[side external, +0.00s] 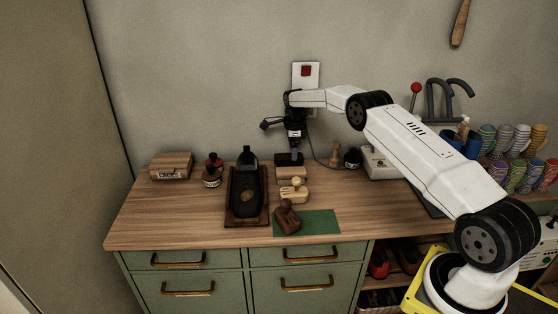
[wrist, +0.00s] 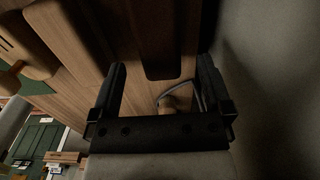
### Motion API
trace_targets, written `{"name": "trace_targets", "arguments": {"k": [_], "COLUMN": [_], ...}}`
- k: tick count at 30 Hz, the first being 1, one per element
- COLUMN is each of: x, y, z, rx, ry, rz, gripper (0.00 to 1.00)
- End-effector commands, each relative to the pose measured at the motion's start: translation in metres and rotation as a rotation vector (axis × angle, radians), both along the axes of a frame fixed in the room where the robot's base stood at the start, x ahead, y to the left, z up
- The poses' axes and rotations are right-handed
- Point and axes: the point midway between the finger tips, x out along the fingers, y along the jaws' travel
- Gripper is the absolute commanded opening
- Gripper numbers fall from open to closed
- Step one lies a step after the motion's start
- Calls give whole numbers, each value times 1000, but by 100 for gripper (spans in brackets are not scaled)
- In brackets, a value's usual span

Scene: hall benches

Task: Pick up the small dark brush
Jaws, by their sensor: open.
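A small dark block (side external: 289,159), which looks like the brush, lies near the back of the wooden bench. My gripper (side external: 295,146) points down right above it, and I cannot tell whether they touch. In the wrist view the dark brown brush (wrist: 162,42) reaches in from the top, toward the space between the fingers of my gripper (wrist: 160,72). The fingers are apart with nothing held between them. The far part of the brush is cut off by the frame.
A pale wooden block (side external: 291,174) and a knobbed block (side external: 293,192) sit in front. A brown knobbed piece (side external: 287,216) rests at the green mat (side external: 320,222). A shoe (side external: 247,185) is at left. A pear-shaped wooden piece (side external: 334,156) and cable are at right.

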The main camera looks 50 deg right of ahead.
Motion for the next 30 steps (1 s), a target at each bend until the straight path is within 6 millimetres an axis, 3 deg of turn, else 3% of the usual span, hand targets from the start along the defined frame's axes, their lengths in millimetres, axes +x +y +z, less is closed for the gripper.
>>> {"name": "trace_targets", "arguments": {"k": [3, 9, 25, 26, 30], "x": [0, 0, 0, 0, 0], "y": [0, 0, 0, 0, 0], "z": [-17, -32, -34, -34, -34], "rx": [1, 0, -1, -1, -1], "ry": [1, 0, -1, -1, -1], "rz": [0, 0, 0, 0, 0], "gripper": [100, 100, 100, 97, 52]}}
